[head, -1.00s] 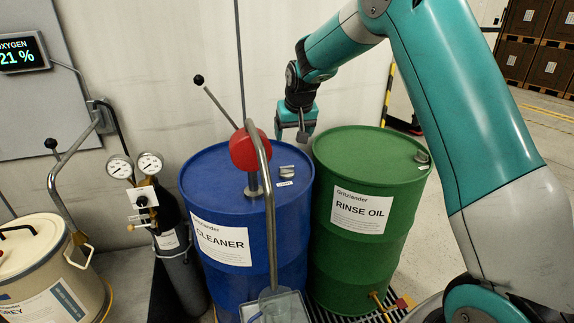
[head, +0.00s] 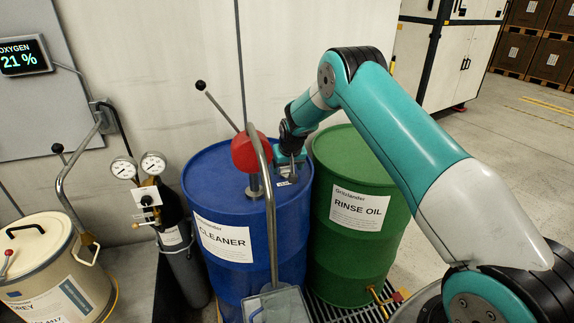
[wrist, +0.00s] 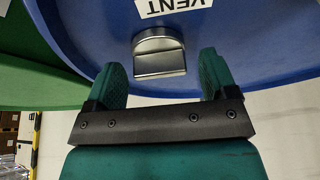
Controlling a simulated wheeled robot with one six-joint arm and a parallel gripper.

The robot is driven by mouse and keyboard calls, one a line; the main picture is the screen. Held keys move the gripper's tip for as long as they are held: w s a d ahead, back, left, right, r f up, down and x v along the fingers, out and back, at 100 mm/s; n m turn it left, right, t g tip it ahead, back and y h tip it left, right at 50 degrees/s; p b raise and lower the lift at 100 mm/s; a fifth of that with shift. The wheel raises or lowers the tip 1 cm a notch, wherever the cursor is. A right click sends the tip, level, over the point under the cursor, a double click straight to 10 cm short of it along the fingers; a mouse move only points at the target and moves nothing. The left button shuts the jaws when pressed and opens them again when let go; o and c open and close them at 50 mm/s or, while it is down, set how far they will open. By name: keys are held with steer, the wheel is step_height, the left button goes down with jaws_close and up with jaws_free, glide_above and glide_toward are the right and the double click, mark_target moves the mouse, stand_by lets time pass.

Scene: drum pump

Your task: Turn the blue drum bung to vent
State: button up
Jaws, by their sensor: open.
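The blue drum (head: 225,190), labelled CLEANER, stands left of the green drum. Its grey metal bung (wrist: 160,52), with a raised grip bar, sits on the blue lid beside a white label (wrist: 173,7) reading VENT. My gripper (head: 288,168) is low over the right side of the blue lid. In the wrist view my gripper (wrist: 162,62) is open, one finger on each side of the bung's near part, with a gap on both sides. Nothing is between the fingers' pads in grip. In the head view the gripper largely hides the bung.
A red pump head (head: 250,150) with a lever and bent grey pipe (head: 268,200) rises from the blue lid, close left of my gripper. The green RINSE OIL drum (head: 340,150) stands close on the right. A gas cylinder (head: 172,205) with gauges stands left.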

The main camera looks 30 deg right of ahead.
steer(key=c, duration=0.9)
steer(key=shift+c, duration=0.2)
steer(key=shift+n+b, duration=0.3)
steer(key=shift+b, duration=0.05)
steer(key=n+y+b, duration=0.1)
steer(key=n+b, duration=0.2)
steer(key=shift+d+f, duration=0.1)
steer(key=shift+f, duration=0.1)
steer(key=n+y+b, duration=0.1)
steer(key=n, duration=0.2)
steer(key=n+y+b, duration=0.1)
steer(key=n+b, duration=0.1)
steer(key=n, duration=0.1)
steer(key=shift+d+g, duration=0.1)
steer(key=shift+g, duration=0.2)
steer(key=n+g+y, duration=0.1)
steer(key=n, duration=0.2)
steer(key=shift+w+r+b, duration=0.1)
steer(key=shift+r+b, duration=0.1)
steer(key=shift+b, duration=0.1)
steer(key=shift+r+n+g+y+p, duration=0.1)
steer(key=shift+n+g+y+p, duration=0.45)
steer(key=shift+n+p, duration=0.95)
steer(key=shift+n+b, duration=0.3)
steer(key=shift+n, duration=0.3)
